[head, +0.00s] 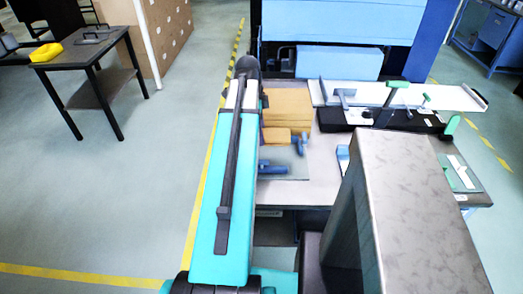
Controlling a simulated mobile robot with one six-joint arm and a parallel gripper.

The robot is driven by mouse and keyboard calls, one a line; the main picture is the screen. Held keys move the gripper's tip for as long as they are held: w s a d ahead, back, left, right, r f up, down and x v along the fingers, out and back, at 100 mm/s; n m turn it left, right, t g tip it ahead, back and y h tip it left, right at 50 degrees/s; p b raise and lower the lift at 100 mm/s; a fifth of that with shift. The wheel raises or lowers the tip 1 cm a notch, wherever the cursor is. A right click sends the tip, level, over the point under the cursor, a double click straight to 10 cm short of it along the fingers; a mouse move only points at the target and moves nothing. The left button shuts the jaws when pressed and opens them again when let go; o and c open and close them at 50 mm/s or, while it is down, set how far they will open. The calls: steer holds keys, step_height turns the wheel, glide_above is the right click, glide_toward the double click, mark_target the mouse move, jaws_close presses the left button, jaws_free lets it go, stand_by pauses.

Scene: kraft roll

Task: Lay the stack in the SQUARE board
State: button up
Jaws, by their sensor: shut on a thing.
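My teal arm (227,180) reaches forward over the left side of the bench, and my gripper is hidden behind it. A tall brown kraft stack (287,103) stands just right of the arm's far end. A smaller brown block (275,137) shows in front of it, partly covered by the arm; I cannot tell whether it is held. A flat grey-blue board (290,168) with blue pieces lies nearer on the bench, its left part hidden by the arm. I cannot tell whether it is the SQUARE board. Another board (474,180) with green and white parts lies at the right.
The grey bench (322,168) carries a long white tray-like fixture (440,97) with green handles at the back right. A blue machine (340,62) stands behind. A grey column (395,210) blocks the near right. A dark side table (95,70) stands far left, with clear floor between.

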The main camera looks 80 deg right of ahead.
steer(key=shift+f+p, duration=0.35)
steer(key=shift+f, duration=2.1)
steer(key=shift+f, duration=0.1)
steer(key=shift+f+p, duration=0.35)
steer(key=shift+f, duration=1.4)
steer(key=shift+f, duration=0.1)
steer(key=o, duration=1.3)
steer(key=shift+r, duration=0.2)
steer(key=shift+w+a+r+b, duration=0.1)
steer(key=shift+w+r+b, duration=0.2)
steer(key=shift+r, duration=1.65)
steer(key=shift+w+r+b, duration=0.25)
steer(key=shift+w+r, duration=0.05)
steer(key=shift+r, duration=1.65)
steer(key=shift+w+a+r+b, duration=0.1)
steer(key=shift+w+r+b, duration=0.2)
steer(key=shift+r, duration=1.65)
